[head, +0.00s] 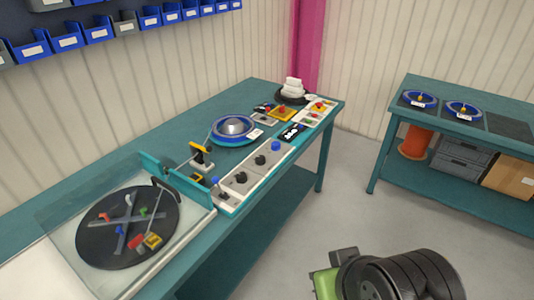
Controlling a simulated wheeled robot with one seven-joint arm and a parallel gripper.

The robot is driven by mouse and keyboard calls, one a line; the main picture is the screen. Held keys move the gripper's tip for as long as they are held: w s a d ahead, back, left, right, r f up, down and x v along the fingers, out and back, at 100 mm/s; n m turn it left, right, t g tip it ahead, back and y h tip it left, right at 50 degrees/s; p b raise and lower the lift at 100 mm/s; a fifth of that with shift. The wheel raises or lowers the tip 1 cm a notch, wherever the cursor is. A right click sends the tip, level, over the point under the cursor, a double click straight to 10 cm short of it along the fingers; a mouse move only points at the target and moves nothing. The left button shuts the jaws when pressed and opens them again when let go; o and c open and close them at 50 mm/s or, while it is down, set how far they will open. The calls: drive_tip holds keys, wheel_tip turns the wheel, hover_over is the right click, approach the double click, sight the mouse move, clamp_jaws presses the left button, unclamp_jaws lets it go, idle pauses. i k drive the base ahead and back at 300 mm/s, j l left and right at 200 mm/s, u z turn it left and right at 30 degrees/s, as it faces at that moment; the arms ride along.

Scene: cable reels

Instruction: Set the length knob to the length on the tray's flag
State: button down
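A light control strip (228,198) runs along the front edge of the teal bench. It carries several knobs, including a black knob (241,178), another black knob (260,160) and a blue knob (275,146). I cannot tell which is the length knob; their markings are too small to read. A dark display (292,132) with white characters, not legible, sits farther along the strip. A blue reel (233,127) lies behind the strip with a small white label (256,134) beside it. I cannot make out a tray's flag or its length. My gripper's fingers do not show.
A dark turntable (98,240) with coloured pieces lies at the bench's left end. A second teal table (398,130) at right holds two blue reels, with an orange spool (415,143), grey drawers and a box below. Open floor (345,200) lies between. My dark arm fills the lower right.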

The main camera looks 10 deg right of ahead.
sight(275, 146)
drive_tip(key=i+l+u, duration=0.35)
drive_tip(key=i+u, duration=0.15)
drive_tip(key=i+l+u, duration=0.7)
drive_tip(key=l+u, duration=0.25)
drive_tip(key=l, duration=0.25)
